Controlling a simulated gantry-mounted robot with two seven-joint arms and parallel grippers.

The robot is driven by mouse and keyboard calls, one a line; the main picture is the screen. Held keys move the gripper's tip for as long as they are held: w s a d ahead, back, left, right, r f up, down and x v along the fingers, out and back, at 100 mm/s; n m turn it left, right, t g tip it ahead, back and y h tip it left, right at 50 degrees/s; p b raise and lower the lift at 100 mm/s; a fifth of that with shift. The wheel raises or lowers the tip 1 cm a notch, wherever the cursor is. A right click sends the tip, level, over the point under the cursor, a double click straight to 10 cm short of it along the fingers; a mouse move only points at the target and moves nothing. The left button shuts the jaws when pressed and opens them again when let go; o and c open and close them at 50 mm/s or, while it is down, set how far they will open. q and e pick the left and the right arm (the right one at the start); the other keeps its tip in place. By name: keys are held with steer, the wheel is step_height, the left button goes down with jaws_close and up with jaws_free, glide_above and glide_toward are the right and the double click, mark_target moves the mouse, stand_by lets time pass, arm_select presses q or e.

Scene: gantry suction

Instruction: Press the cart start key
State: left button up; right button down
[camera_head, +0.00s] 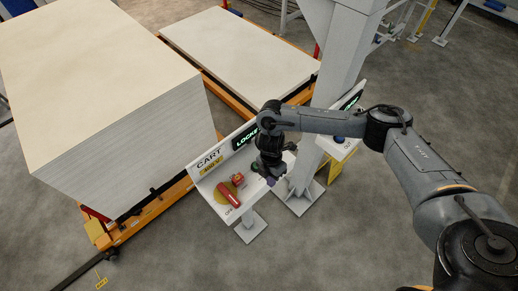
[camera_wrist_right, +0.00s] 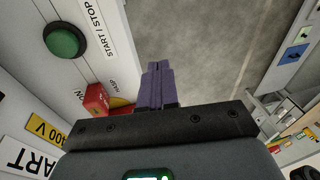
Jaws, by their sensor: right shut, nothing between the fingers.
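The cart control panel (camera_head: 208,187) is a white sloped console marked CART with a dark display, partly covered by my right arm. In the right wrist view a round green button (camera_wrist_right: 65,41) in a black ring sits beside the START / STOP label (camera_wrist_right: 92,27). In the head view I cannot make out this button; my right gripper hides that part of the panel. My right gripper (camera_head: 271,182) is over the panel's right part, pointing down. Its purple fingers (camera_wrist_right: 156,68) are shut and empty, right of the green button in the wrist view, apart from it.
A grey post (camera_head: 330,65) stands behind the panel. A tall board stack (camera_head: 105,75) on an orange cart is at left.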

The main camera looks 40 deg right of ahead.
steer(key=w+d+r+t, duration=0.2)
steer(key=w+d+r, duration=0.2)
steer(key=w+r, duration=0.5)
steer(key=shift+w+r+t+h+b, duration=0.2)
steer(key=shift+r+t+h+b, duration=0.1)
steer(key=shift+r+t+b, duration=0.15)
steer(key=shift+d, duration=0.1)
steer(key=f+b, duration=0.1)
steer(key=f, duration=0.4)
steer(key=f+b, duration=0.1)
steer(key=f, duration=0.2)
steer(key=shift+w+a+b, duration=0.15)
steer(key=shift+a+b, duration=0.15)
steer(key=shift+b, duration=0.05)
steer(key=f, duration=0.2)
steer(key=f+p, duration=0.1)
steer(key=f, duration=0.1)
steer(key=shift+w+a+f, duration=0.15)
steer(key=shift+w, duration=0.05)
steer(key=shift+f, duration=0.8)
